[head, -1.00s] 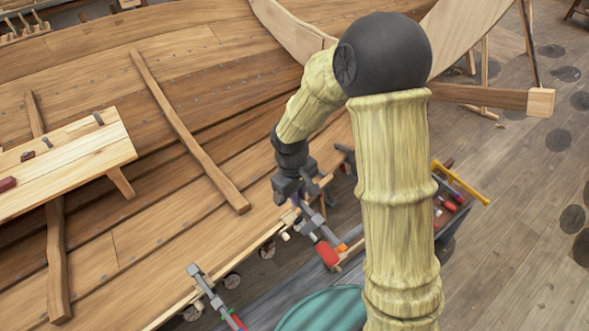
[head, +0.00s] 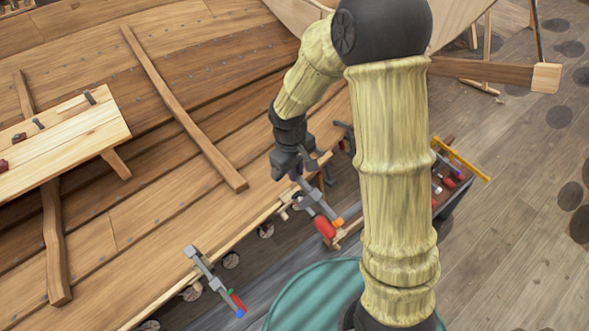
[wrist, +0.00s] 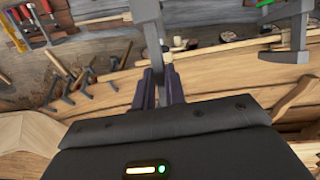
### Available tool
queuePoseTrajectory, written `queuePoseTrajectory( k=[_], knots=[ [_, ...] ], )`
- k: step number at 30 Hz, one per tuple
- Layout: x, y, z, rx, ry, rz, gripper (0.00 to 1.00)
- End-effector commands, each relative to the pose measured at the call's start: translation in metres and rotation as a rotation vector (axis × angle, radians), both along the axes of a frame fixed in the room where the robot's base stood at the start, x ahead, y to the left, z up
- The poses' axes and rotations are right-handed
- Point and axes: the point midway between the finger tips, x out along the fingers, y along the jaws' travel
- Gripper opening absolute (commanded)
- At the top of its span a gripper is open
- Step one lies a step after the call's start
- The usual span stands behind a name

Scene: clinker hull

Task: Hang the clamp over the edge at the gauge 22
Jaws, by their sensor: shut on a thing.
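A grey clamp with a red handle (head: 325,227) and an orange tip hangs from my gripper (head: 299,174), above the hull's lower plank edge (head: 268,212). In the wrist view the dark fingers (wrist: 161,88) are closed around the clamp's grey bar (wrist: 149,40). I cannot tell whether the held clamp touches the edge. Another clamp (head: 205,270), with red, green and blue parts, sits on the edge to the left. Round discs (head: 231,260) show along and below the edge. No number 22 is readable.
A trestle plank (head: 70,150) with small tools stands over the hull at left. A tool box (head: 455,190) with red-handled tools and a yellow bar (head: 462,160) lies right, partly behind my arm. A wooden beam (head: 490,72) juts out at upper right. Floor at right is mostly clear.

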Motion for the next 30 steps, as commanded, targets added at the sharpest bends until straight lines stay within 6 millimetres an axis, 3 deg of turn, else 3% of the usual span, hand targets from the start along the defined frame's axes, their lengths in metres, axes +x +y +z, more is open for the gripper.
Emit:
queuePoseTrajectory(
  k=[30],
  knots=[
    [0.011,0.007,-0.073,0.0,0.0,0.0,0.0]
  ],
)
